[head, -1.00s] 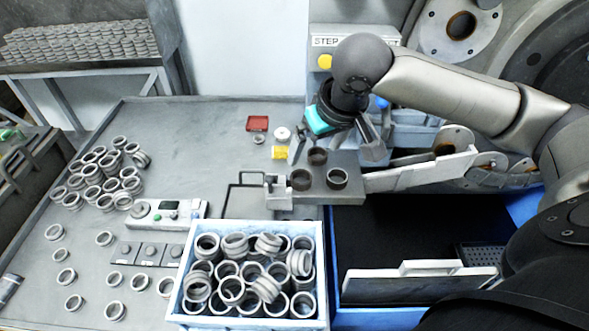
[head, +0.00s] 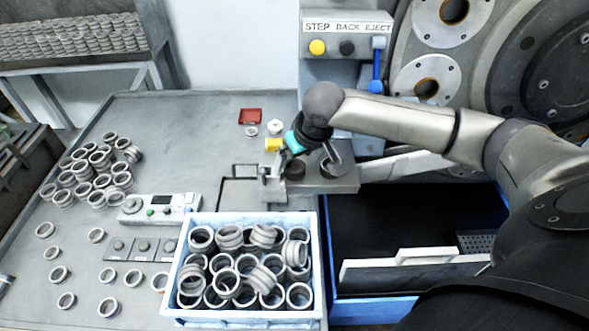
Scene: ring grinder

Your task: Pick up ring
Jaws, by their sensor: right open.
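My right gripper (head: 316,156) is open above the small metal block (head: 345,184) beside the crate. A dark ring (head: 295,169) sits on the block at the gripper's left. Another ring (head: 331,170) is on the block below the gripper, partly covered by its fingers. I cannot tell whether a finger touches or enters it. Many grey rings (head: 228,237) fill the light blue crate (head: 240,323) in front of the block. More loose rings (head: 98,160) lie piled on the table's left side. My left gripper is not in view.
A control box (head: 160,208) stands left of the crate. A red tray (head: 250,116) and a yellow block (head: 273,145) lie behind. The grinder with its discs (head: 425,80) and a button panel (head: 347,42) stand at the right rear. The table's middle rear (head: 180,140) is clear.

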